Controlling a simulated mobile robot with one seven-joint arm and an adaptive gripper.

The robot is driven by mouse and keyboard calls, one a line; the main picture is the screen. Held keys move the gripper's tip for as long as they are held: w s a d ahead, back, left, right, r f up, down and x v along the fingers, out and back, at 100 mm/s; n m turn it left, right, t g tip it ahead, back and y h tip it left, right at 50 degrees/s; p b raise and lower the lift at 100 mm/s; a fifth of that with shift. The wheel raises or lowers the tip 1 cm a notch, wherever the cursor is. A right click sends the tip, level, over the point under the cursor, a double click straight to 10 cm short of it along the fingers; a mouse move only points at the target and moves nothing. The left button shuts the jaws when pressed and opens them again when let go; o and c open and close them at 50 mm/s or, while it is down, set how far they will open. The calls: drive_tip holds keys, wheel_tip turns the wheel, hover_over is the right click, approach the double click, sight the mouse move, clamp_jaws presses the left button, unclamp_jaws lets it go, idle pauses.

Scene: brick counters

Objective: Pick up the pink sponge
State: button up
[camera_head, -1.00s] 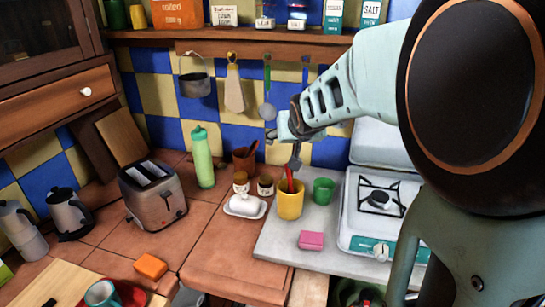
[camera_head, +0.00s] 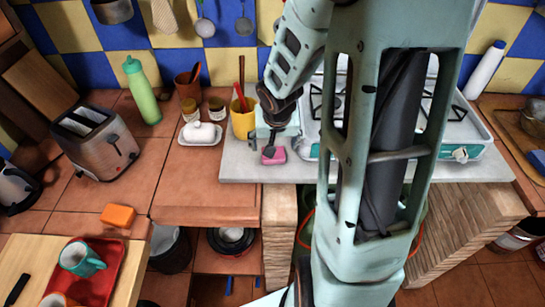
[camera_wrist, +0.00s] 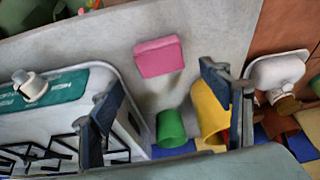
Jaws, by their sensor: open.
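The pink sponge (camera_head: 278,156) lies on the grey counter slab (camera_head: 237,166), near its front edge. In the wrist view the whole sponge (camera_wrist: 158,57) shows, above the gap between my fingertips and apart from them. My gripper (camera_head: 262,148) points down over the slab beside the sponge, and a dark finger covers part of the sponge in the head view.
A yellow cup (camera_head: 242,122) with red utensils stands just behind my gripper. A green cup (camera_wrist: 170,128) is close to it.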

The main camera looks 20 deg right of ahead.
drive_tip(key=b+x, duration=0.1)
drive_tip(key=x, duration=0.3)
drive_tip(key=shift+s+a+f+b, duration=0.1)
drive_tip(key=shift+a+f+b, duration=0.05)
drive_tip(key=shift+f+b, duration=0.25)
drive_tip(key=shift+w+f, duration=0.25)
drive_tip(key=shift+f, duration=0.1)
drive_tip(key=shift+r, duration=0.1)
drive_tip(key=c, duration=1)
drive_tip(key=shift+c, duration=0.2)
